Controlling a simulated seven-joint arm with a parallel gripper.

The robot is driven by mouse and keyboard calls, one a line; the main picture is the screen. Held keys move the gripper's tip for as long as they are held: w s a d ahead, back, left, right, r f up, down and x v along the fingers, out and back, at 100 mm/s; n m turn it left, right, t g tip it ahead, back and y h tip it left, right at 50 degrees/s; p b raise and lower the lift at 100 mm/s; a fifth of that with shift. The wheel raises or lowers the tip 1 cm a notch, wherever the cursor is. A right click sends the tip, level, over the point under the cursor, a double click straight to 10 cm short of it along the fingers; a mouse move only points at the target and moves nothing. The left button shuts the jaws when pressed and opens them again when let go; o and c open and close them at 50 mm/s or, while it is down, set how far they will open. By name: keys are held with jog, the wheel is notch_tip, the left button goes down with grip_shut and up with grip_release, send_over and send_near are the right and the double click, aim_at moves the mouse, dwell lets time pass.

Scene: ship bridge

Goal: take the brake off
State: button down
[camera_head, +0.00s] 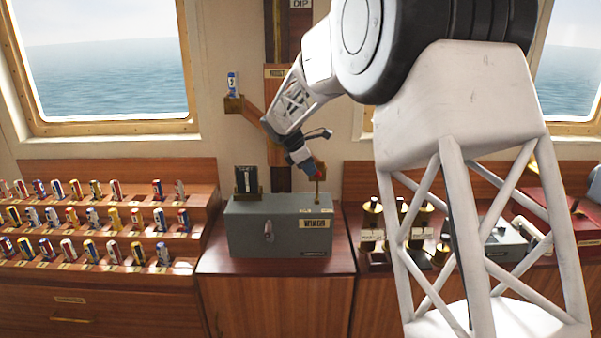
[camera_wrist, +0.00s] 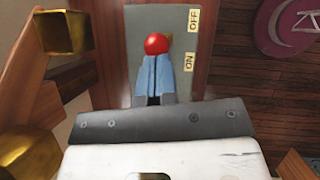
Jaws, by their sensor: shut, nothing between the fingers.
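The grey winch box (camera_head: 262,222) stands on the wooden cabinet in the middle of the head view, with a "WINCH" plate on its front. A thin lever (camera_head: 317,195) rises from its top right. In the wrist view the lever's red knob (camera_wrist: 157,44) shows over the box top (camera_wrist: 140,22), beside the "OFF" label (camera_wrist: 194,20) and "ON" label (camera_wrist: 190,63), nearer "OFF" in the picture. My gripper (camera_wrist: 154,60) is shut and empty, its blue-grey fingertips right at the knob; I cannot tell whether they touch. My gripper (camera_head: 312,170) also shows above the box.
A wooden arm with brass blocks (camera_wrist: 62,32) is close on the left in the wrist view. Cabinet top before the box is clear.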

jog(key=shift+d+y, duration=1.8)
jog(key=shift+d, duration=0.8)
jog(key=shift+d+f, duration=0.1)
jog(key=shift+d, duration=0.05)
jog(key=a+r, duration=0.3)
jog(key=shift+s+a, duration=0.15)
jog(key=shift+s, duration=0.25)
jog(key=d+v, duration=0.1)
jog(key=v, duration=0.8)
jog(key=shift+r, duration=0.3)
jog(key=shift+s, duration=0.1)
